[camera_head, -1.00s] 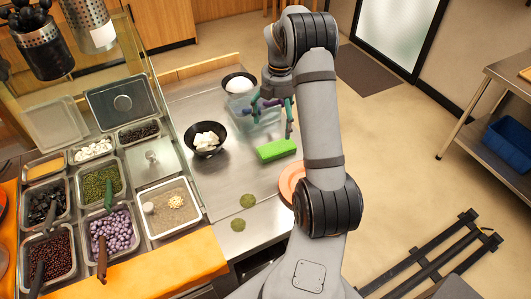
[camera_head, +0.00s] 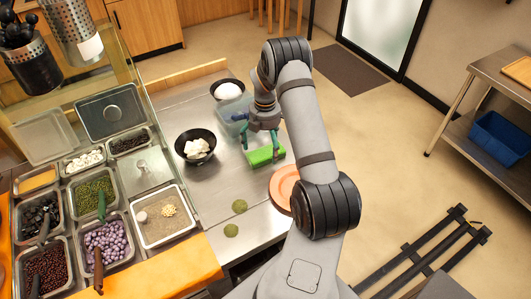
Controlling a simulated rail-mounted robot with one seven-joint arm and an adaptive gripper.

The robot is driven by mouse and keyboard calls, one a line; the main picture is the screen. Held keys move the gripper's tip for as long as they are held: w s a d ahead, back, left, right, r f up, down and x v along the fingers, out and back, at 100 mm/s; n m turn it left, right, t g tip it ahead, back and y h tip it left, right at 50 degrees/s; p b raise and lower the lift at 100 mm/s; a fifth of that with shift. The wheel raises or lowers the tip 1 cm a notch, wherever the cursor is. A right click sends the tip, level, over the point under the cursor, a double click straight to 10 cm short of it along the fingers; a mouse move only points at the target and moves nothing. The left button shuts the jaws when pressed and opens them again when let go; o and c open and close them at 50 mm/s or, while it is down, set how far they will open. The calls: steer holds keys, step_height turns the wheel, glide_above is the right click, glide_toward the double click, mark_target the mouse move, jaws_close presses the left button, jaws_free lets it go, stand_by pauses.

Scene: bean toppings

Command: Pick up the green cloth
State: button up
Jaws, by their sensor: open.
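The green cloth (camera_head: 266,156) is a bright green folded block lying on the metal counter, left of the orange plate. My gripper (camera_head: 261,149) is open, pointing down, with its teal fingers just above or around the cloth. One finger is at the cloth's left end and the other near its right end. I cannot tell whether the fingers touch it. My arm comes in from the right and hides part of the counter behind it.
A black bowl with white cubes (camera_head: 195,146) stands left of the cloth. A clear container (camera_head: 228,112) and a bowl of white food (camera_head: 228,90) are behind. An orange plate (camera_head: 284,187) is in front right. Green powder spots (camera_head: 235,218) lie on the counter; filled trays (camera_head: 105,240) are at left.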

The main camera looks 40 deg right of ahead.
steer(key=shift+c, duration=0.5)
steer(key=c, duration=1.1)
steer(key=shift+c, duration=0.2)
